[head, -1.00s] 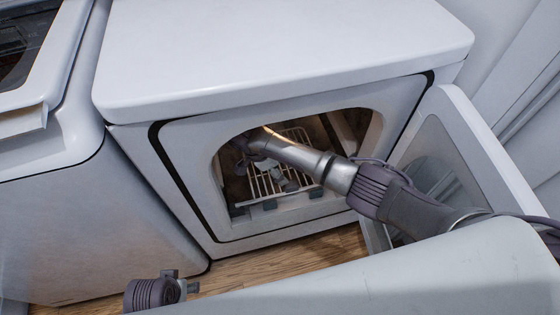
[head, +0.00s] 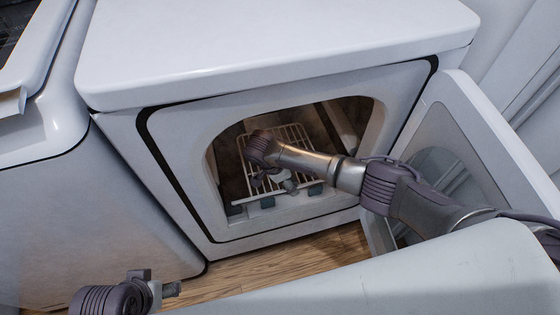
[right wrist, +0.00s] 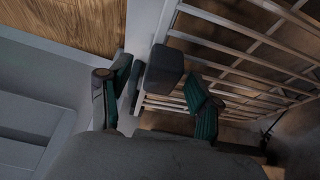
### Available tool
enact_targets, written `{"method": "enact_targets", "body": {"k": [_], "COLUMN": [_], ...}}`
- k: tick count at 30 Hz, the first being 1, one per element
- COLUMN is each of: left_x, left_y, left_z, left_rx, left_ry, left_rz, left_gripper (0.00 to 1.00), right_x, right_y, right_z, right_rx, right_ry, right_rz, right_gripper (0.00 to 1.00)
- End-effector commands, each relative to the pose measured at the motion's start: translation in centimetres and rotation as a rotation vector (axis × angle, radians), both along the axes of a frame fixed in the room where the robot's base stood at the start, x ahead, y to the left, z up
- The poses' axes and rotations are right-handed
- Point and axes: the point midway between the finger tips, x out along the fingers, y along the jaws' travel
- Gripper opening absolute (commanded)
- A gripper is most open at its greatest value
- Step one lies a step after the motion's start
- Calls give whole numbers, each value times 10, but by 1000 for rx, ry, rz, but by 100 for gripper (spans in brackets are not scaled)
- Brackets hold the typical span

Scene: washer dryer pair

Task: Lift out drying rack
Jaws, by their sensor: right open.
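The drying rack (head: 293,138), made of pale wire bars with dark grey feet on its front edge, sits inside the open dryer drum. My right arm reaches in through the door opening, and its gripper (head: 274,184) is over the rack's front part, covering some bars. In the right wrist view the open fingers (right wrist: 160,98) stand either side of the rack's front edge (right wrist: 164,20), with a dark foot (right wrist: 163,68) between them. Whether they touch it I cannot tell. My left gripper (head: 155,288) is low at the bottom left, away from the rack; its finger opening is unclear.
The white dryer (head: 270,45) has its door (head: 490,150) swung open to the right, beside my right arm. A washer (head: 80,190) stands close on the left. The opening's rim (head: 213,190) surrounds the arm. Wood floor (head: 290,255) shows below.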

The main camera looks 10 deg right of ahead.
Motion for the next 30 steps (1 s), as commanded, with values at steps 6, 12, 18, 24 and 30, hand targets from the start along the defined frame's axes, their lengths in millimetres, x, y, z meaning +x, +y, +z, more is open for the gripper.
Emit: {"method": "enact_targets", "body": {"k": [6, 12, 18, 24, 30], "left_x": [0, 0, 0, 0, 0], "left_y": [0, 0, 0, 0, 0], "left_z": [0, 0, 0, 0, 1], "left_rx": [0, 0, 0, 0, 0], "left_ry": [0, -1, -1, -1, -1], "left_rz": [0, 0, 0, 0, 0], "left_gripper": [62, 62, 62, 62, 62], "right_x": [1, 1, 1, 1, 2], "right_y": [-1, -1, 0, 0, 0], "right_z": [-2, -2, -2, -1, 1], "right_rx": [1, 1, 2, 2, 2], "right_ry": [-1, -1, -2, -4, -4], "right_rz": [0, 0, 1, 1, 0], "right_gripper": [63, 40, 7, 0, 0]}}
